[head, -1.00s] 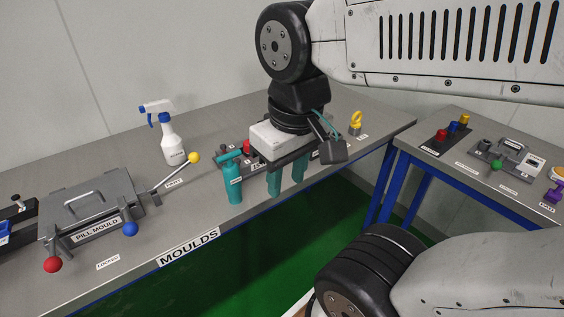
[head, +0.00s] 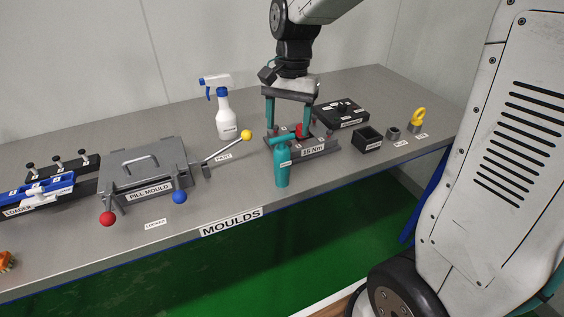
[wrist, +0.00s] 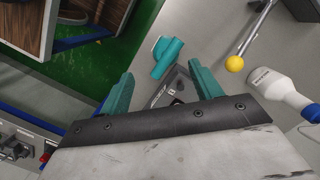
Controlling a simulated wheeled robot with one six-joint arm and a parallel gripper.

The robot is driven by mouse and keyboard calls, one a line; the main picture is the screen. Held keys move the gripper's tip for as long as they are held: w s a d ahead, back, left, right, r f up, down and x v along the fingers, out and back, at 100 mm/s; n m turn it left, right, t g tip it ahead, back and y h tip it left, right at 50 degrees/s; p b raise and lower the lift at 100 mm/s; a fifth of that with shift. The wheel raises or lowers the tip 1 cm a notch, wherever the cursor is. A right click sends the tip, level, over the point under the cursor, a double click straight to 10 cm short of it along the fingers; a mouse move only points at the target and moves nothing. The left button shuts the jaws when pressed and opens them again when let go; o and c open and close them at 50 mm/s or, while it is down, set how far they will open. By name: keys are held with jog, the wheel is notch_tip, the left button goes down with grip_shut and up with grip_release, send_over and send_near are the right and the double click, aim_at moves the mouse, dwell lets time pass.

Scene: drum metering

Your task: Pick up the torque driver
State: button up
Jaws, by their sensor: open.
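The torque driver (head: 282,168) is teal with a T-shaped top and a small white label. It stands upright near the front edge of the bench, in front of a dark block labelled 15 Nm (head: 312,150). In the wrist view the driver (wrist: 167,56) shows just beyond my fingertips. My gripper (head: 289,125) points down with its teal fingers apart and empty. It appears above and behind the driver, over the block. The gripper (wrist: 160,75) also shows open in the wrist view. Part of the block is hidden by the driver and my fingers.
A spray bottle (head: 226,115) stands behind to the left. A yellow-knobbed lever (head: 228,146) reaches toward the driver from the pill mould (head: 146,172). A black open box (head: 367,139), a dark plate (head: 341,112) and a yellow-ringed piece (head: 417,120) stand to the right.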

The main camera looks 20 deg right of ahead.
aim_at(283, 141)
jog(key=f, duration=0.2)
jog(key=a+f, duration=0.1)
jog(key=f, duration=0.4)
jog(key=shift+s+a+f, duration=0.1)
jog(key=shift+a+f, duration=0.15)
jog(key=shift+f, duration=0.1)
jog(key=c, duration=1.2)
